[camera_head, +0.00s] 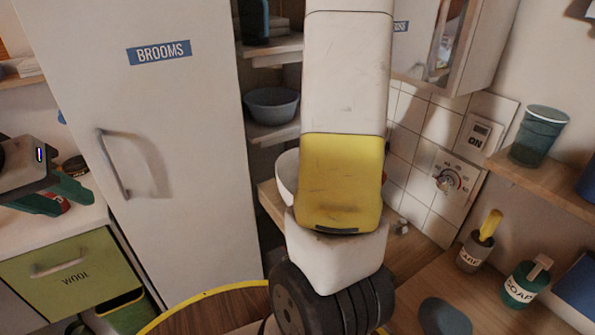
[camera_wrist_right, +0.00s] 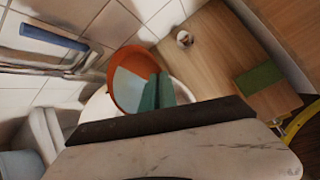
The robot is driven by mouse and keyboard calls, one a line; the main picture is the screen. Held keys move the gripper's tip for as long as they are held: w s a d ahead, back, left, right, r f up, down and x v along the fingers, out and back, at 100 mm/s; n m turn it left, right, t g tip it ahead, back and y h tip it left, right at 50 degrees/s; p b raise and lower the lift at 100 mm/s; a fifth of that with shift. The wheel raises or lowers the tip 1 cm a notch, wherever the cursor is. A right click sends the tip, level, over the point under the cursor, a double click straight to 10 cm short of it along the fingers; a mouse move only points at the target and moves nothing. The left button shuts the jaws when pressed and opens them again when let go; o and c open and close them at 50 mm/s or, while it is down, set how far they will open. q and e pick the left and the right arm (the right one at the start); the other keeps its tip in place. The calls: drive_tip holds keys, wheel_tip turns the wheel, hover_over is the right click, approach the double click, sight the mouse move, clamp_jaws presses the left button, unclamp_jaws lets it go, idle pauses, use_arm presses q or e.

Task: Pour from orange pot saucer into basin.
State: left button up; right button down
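In the right wrist view, the orange pot saucer (camera_wrist_right: 124,66) is tilted above the white basin (camera_wrist_right: 101,106). A pale grey patch covers part of the saucer's face; I cannot tell what it is. My right gripper (camera_wrist_right: 158,92) has its green fingers close together at the saucer's edge, shut on it. The basin's white rim also shows in the head view (camera_head: 287,172), mostly hidden behind my right arm, which hides the saucer and right gripper there. My left gripper (camera_head: 52,199) is at the left over the counter, green fingers apart, with something small and red between or behind them.
A tall white cupboard marked BROOMS (camera_head: 195,150) stands left of centre. A grey bowl (camera_head: 272,105) sits on a shelf. A wall dial (camera_head: 447,180) is nearby.

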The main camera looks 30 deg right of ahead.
drive_tip(key=shift+w+a+n+g+h, duration=0.3)
drive_tip(key=shift+w+a+g+h, duration=0.35)
drive_tip(key=shift+w+a, duration=0.3)
idle(0.6)
drive_tip(key=shift+w+a+f+n+g+h+p, duration=0.15)
drive_tip(key=shift+w+a+f+g+h+p, duration=0.15)
drive_tip(key=shift+w+f, duration=0.25)
drive_tip(key=shift+w+a+f+n+g+h+p, duration=0.15)
drive_tip(key=shift+w+a+f+g+h+p, duration=0.1)
drive_tip(key=shift+w+f+g, duration=0.2)
drive_tip(key=shift+w+a+r+n+g+h+p, duration=0.15)
drive_tip(key=shift+w+a+r+g+h+p, duration=0.15)
drive_tip(key=shift+w, duration=0.25)
drive_tip(key=shift+w+a+r+n+g+h+p, duration=0.15)
drive_tip(key=shift+w+a+r+h, duration=0.15)
drive_tip(key=shift+w, duration=0.2)
idle(0.6)
drive_tip(key=shift+w+a+r+n+g+h+p, duration=0.25)
drive_tip(key=shift+w+a+r+n+g+h, duration=0.1)
drive_tip(key=shift+w+a+g+h, duration=0.15)
drive_tip(key=shift+w+a+r+n+g+h+p, duration=0.3)
drive_tip(key=shift+w+a+g+h, duration=0.15)
drive_tip(key=shift+w, duration=0.15)
idle(1.5)
drive_tip(key=shift+d, duration=0.1)
